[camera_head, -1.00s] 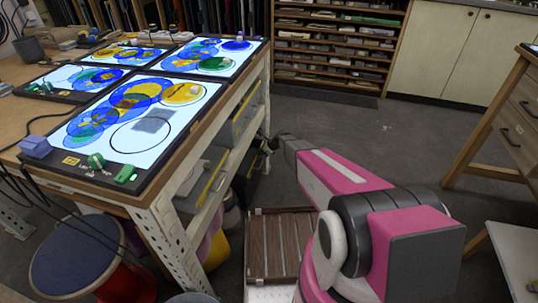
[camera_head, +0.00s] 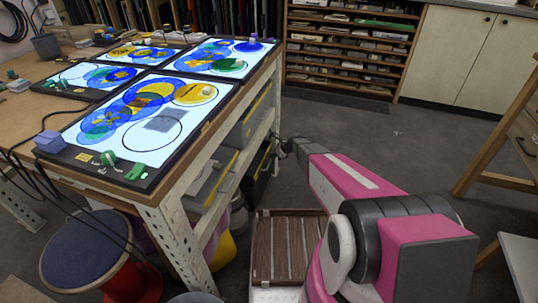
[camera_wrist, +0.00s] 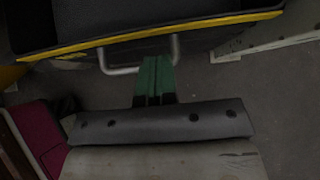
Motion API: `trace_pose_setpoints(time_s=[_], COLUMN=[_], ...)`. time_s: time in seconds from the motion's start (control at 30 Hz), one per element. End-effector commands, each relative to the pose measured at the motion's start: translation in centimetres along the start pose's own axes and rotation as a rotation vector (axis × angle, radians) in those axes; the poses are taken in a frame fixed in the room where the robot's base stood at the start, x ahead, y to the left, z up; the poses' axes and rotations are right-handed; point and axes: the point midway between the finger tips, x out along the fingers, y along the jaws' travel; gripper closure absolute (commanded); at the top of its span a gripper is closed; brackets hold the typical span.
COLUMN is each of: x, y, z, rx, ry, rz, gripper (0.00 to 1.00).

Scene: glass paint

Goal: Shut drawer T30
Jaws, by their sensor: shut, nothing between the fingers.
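A dark drawer (camera_head: 261,172) with a yellow top edge sits low under the light table, at its far end. In the wrist view its yellow edge (camera_wrist: 200,27) runs across the top, with a metal bar handle (camera_wrist: 107,66) below it. My gripper (camera_wrist: 158,62) has green fingers, closed together with nothing between them. Their tips overlap the handle in the wrist view; I cannot tell whether they touch it. In the head view my gripper (camera_head: 281,147) is at the drawer's right side, small and partly hidden. No T30 label is readable.
Grey drawers with yellow edges (camera_head: 214,181) sit under the light table (camera_head: 150,197). A blue-topped stool (camera_head: 86,250) stands at the lower left. A slatted wooden piece (camera_head: 287,246) lies below my arm.

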Motion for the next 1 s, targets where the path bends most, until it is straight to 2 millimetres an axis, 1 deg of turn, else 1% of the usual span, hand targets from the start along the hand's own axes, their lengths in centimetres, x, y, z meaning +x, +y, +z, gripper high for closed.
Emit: trace_pose_setpoints(time_s=[0.03,0.2,0.4,0.5,0.6,0.8,0.87,0.97,1.0], x=[-1.0,-4.9,-8.4,-9.5,-10.2,-10.7,-11.2,-12.8,-13.8], y=[0.2,0.3,0.2,0.2,0.2,0.2,0.8,2.8,3.9], z=[-0.7,-0.5,-0.5,-0.5,-0.5,-0.5,-0.3,0.0,0.2], rx=[0.002,0.001,0.0,0.0,-0.001,-0.008,-0.038,-0.16,-0.234], ry=[0.001,0.0,0.002,0.002,0.002,0.004,0.015,0.057,0.083], rz=[-0.002,-0.003,-0.003,-0.002,-0.001,0.0,0.004,0.021,0.034], gripper=[1.0,1.0,1.0,1.0,1.0,1.0,1.0,1.0,1.0])
